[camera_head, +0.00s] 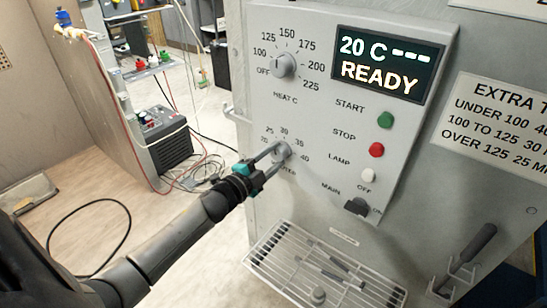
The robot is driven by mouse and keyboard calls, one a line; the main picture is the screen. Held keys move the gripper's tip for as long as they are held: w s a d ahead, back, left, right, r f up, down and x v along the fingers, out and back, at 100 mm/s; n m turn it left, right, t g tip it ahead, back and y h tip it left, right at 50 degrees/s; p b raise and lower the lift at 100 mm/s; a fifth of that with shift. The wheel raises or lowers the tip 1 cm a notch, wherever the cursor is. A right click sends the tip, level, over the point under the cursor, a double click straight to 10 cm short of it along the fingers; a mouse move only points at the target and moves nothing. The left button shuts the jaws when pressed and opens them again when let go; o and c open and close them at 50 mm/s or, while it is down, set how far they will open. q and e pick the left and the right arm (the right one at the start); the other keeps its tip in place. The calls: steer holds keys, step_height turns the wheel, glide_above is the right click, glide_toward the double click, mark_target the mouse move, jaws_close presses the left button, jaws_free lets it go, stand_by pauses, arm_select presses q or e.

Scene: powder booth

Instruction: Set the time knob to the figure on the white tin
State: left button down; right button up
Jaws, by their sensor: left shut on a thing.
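The time knob (281,151) is on the lower left of the grey oven panel (330,110). Figures 20, 25, 30, 35 and 40 can be read around it, and its lower label is partly hidden by my gripper. My left gripper (278,152) comes in from the lower left and its thin fingers are shut on the time knob. Where the knob's pointer stands is too small and covered to tell. The white tin is not in view. My right gripper is not in view.
Above is the heat knob (284,66). The display (388,63) reads 20 C and READY. Start (386,119), stop (376,149), lamp (367,174) and main (356,206) controls run down the panel. A notice (495,118) hangs right; a wire rack (322,272) juts out below.

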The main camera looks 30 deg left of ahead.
arm_select(q)
steer(key=shift+m, duration=1.2)
steer(key=shift+c, duration=1.3)
jaws_free()
steer(key=s+a+b, duration=0.1)
steer(key=s, duration=1.4)
steer(key=shift+r+b, duration=0.2)
steer(key=shift+b, duration=0.1)
steer(key=shift+a, duration=0.1)
